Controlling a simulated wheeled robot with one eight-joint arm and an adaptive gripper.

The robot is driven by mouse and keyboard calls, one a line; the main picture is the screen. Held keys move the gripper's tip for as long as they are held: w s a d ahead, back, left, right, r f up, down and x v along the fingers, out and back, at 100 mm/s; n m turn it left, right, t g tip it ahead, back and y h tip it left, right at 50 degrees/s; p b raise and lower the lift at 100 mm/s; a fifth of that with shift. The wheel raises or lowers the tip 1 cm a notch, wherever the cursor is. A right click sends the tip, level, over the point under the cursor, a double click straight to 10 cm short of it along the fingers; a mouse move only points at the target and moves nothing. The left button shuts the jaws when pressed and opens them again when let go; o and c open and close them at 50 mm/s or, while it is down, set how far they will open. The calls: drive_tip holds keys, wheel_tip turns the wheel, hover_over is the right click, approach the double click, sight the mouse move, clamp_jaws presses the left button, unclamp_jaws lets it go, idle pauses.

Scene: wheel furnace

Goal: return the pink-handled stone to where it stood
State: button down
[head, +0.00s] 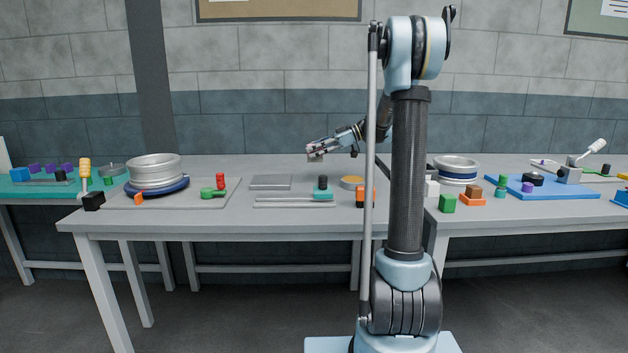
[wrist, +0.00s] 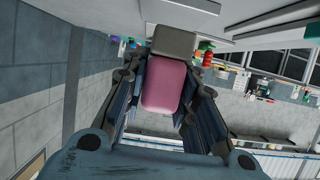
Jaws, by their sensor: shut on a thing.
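The pink-handled stone has a rounded pink handle (wrist: 163,85) and a grey block (wrist: 174,42) at its end. My gripper (head: 318,148) is shut on the pink handle, with a finger on each side of it in the wrist view. In the head view the stone (head: 315,156) is small, held above the back of the middle grey table. It appears clear of the tabletop. The grey block points away from my palm. The place where the stone stood cannot be told from these frames.
A wheel stack (head: 155,171) stands left. A blue board (head: 540,189) lies right. The table's back strip looks clear.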

drive_tip(key=shift+f, duration=4.1)
drive_tip(key=c, duration=1.3)
unclamp_jaws()
drive_tip(key=shift+f, duration=0.1)
drive_tip(key=v, duration=1.2)
drive_tip(key=shift+s, duration=0.1)
